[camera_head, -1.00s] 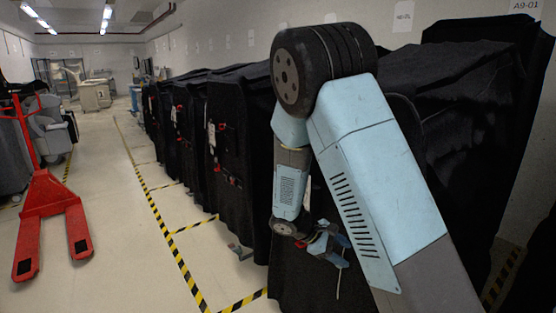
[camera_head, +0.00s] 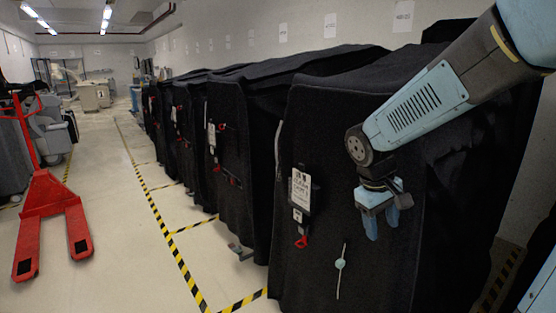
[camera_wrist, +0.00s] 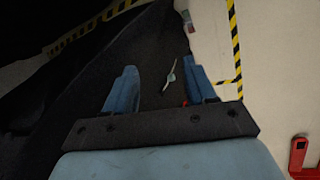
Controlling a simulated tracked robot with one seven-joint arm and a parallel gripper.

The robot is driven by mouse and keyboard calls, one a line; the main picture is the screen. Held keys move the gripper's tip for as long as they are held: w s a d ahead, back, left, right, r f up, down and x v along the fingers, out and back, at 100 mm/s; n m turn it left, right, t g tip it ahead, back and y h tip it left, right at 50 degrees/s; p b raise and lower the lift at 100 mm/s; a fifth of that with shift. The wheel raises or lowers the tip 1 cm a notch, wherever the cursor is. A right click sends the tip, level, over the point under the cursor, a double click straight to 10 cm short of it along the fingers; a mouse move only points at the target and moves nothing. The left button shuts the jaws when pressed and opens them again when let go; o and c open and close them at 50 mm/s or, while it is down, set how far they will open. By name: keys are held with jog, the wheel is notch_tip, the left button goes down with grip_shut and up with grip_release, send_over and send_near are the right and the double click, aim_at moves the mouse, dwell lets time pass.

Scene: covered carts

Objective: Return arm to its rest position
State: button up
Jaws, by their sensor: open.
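My gripper (camera_head: 382,218) hangs at the end of my light-blue arm on the right side of the head view. It is in front of the nearest cart's black cover (camera_head: 330,120), to the right of a white label (camera_head: 301,188). In the wrist view my gripper (camera_wrist: 160,92) shows two blue fingers spread apart with nothing between them. Beyond them is the black cover with a small pale-green piece on a thin light strip (camera_wrist: 172,77). In the head view that piece (camera_head: 340,263) hangs low on the cover, below and left of my gripper.
Several black-covered carts (camera_head: 240,130) stand in a row along the wall. A red pallet jack (camera_head: 52,215) stands at the left. Yellow-black floor tape (camera_head: 165,225) edges the carts. The aisle floor (camera_head: 120,245) between is clear.

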jog(key=s+r+m+t+y, duration=0.3)
jog(key=s+r+m+t, duration=0.1)
jog(key=s+r, duration=0.6)
jog(key=shift+s+m+t, duration=0.3)
jog(key=shift+s+t, duration=0.1)
jog(key=shift+s, duration=0.8)
